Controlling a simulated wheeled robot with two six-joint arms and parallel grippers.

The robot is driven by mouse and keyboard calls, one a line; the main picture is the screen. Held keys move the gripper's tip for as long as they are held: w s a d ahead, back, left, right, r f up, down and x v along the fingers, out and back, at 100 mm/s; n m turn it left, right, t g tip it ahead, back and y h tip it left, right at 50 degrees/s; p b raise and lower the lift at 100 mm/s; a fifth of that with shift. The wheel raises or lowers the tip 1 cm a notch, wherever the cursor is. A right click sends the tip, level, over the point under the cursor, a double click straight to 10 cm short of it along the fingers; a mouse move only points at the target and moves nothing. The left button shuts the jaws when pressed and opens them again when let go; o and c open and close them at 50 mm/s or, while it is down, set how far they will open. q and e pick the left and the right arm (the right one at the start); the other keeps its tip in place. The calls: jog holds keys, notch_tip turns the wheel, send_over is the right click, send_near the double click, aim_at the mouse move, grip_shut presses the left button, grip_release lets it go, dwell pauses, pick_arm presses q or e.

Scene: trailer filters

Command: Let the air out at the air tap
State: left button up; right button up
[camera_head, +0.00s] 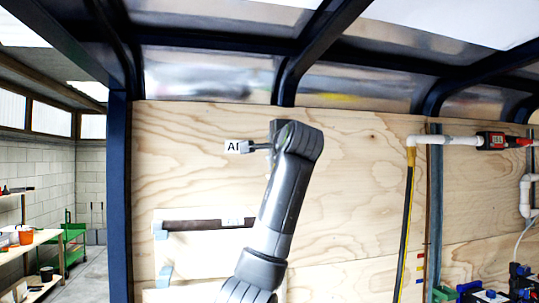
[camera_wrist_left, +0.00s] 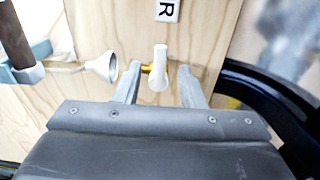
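The air tap (camera_wrist_left: 158,72) shows in the left wrist view as a white lever handle on a brass fitting at the plywood wall. My left gripper (camera_wrist_left: 159,88) is open, with one finger on each side of the white handle and a visible gap on both sides. In the head view my left gripper (camera_head: 246,147) is at the wall beside the white label (camera_head: 232,146), whose visible letters are "AI". The tap is hidden there by the gripper. The label's "R" end (camera_wrist_left: 167,9) shows in the wrist view. My right gripper is not in view.
A white funnel-shaped piece (camera_wrist_left: 103,66) is just left of the tap in the wrist view. A dark horizontal tube (camera_head: 190,225) in pale blue clips is on the wall below. White pipework (camera_head: 450,140) and a yellow-black hose (camera_head: 405,225) are at the right.

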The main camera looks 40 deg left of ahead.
pick_arm(q)
jog(key=b+v, duration=0.6)
jog(key=v, duration=0.8)
jog(key=shift+d, duration=0.3)
